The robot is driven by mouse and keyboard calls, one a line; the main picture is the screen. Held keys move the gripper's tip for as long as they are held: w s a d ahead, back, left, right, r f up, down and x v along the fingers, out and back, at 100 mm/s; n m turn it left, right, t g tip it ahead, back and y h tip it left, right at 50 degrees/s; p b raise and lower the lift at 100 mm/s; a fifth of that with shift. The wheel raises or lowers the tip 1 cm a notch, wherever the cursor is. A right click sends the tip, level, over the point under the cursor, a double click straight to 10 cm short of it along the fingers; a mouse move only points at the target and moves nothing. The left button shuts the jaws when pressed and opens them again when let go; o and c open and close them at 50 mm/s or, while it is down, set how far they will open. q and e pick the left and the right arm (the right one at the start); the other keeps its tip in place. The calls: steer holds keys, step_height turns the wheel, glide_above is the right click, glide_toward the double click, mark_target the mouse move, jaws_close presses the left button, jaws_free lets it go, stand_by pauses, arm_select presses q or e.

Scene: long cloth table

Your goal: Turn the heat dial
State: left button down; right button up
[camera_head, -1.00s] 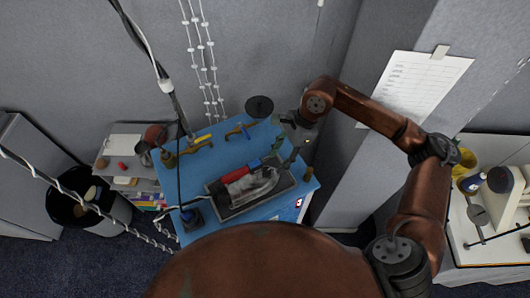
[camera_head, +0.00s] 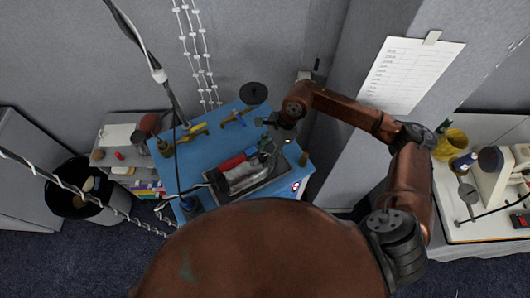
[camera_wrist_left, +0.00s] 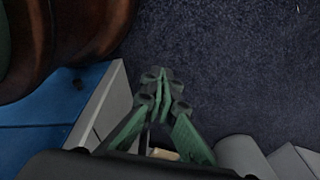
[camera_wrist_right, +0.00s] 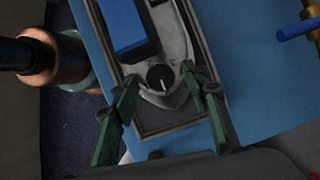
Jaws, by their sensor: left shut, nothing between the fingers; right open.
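A silver clothes iron (camera_head: 240,178) with a red and blue handle lies in a dark tray (camera_head: 285,178) on a blue table. In the right wrist view, the iron's black round heat dial (camera_wrist_right: 160,77) with a white pointer line faces the camera, beside the blue handle part (camera_wrist_right: 124,26). My right gripper (camera_wrist_right: 160,82) is open, with one green finger on each side of the dial in that view. I cannot tell whether they touch it. In the head view, my right gripper (camera_head: 272,146) is over the iron's right end. My left gripper (camera_wrist_left: 162,76) is shut and empty, above dark carpet.
Hooked tools (camera_head: 190,137) and a black disc (camera_head: 253,93) are at the table's back. A cable hangs down over the table's left part. A black bin (camera_head: 75,200) and a shelf (camera_head: 120,160) stand left. A white table (camera_head: 470,225) with a sewing machine is at right.

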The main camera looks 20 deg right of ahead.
steer(key=shift+w, duration=0.1)
steer(key=shift+c, duration=1)
steer(key=c, duration=0.5)
steer(key=shift+c, duration=0.6)
steer(key=c, duration=0.3)
steer(key=shift+f+b, duration=0.1)
steer(key=shift+b, duration=0.3)
jaws_close()
steer(key=shift+m+t+b, duration=0.3)
steer(key=shift+m+b, duration=0.35)
steer(key=shift+m, duration=0.05)
steer(key=m+b, duration=0.2)
steer(key=m+t+b, duration=0.1)
steer(key=m+b, duration=0.1)
steer(key=m+t+b, duration=0.1)
steer(key=m+b, duration=0.1)
steer(key=shift+s+a, duration=0.1)
steer(key=shift+s, duration=0.2)
arm_select(q)
step_height(320, 180, down, 11)
steer(key=s+b, duration=0.2)
steer(key=shift+b, duration=0.35)
arm_select(e)
steer(key=shift+s+m+t+h, duration=0.1)
steer(key=shift+m+t+h, duration=0.5)
steer(key=shift+m, duration=1)
